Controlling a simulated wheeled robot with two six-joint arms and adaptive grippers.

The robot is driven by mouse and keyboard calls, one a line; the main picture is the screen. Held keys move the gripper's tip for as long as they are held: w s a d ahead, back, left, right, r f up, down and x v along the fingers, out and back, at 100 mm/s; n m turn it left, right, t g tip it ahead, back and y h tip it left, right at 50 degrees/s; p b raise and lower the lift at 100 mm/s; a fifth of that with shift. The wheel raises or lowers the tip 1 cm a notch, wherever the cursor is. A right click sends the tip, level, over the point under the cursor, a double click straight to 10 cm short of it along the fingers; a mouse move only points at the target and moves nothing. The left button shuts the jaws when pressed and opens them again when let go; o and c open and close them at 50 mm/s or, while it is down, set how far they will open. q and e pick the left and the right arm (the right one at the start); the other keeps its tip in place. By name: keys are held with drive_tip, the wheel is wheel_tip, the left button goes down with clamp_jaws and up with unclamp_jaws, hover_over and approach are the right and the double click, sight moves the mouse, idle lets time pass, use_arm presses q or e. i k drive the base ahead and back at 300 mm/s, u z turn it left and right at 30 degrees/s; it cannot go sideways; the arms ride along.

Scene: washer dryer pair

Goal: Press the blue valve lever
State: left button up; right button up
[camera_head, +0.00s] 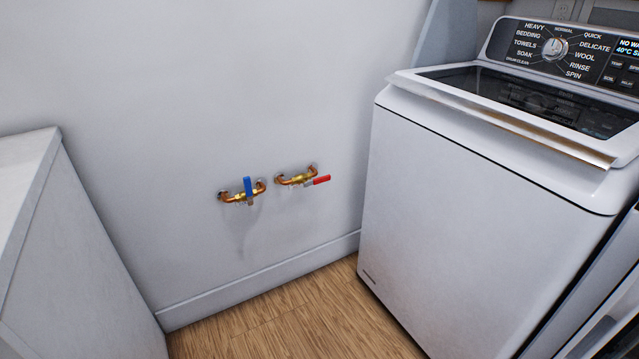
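The blue valve lever (248,186) stands upright on a brass and copper valve (242,196) on the white wall. To its right, a second valve (297,179) carries a red lever (321,180), which points right and roughly level. Nothing covers either lever. Neither of my grippers shows in the head view.
A white top-loading washer (470,190) stands to the right of the valves, with a dial panel (575,55) at its back. A white cabinet or counter (60,250) stands at the left. The wood floor (290,325) between them is clear.

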sight(246, 182)
drive_tip(key=k, duration=0.65)
drive_tip(key=z, duration=0.4)
drive_tip(key=i, duration=1.5)
drive_tip(key=u, duration=0.15)
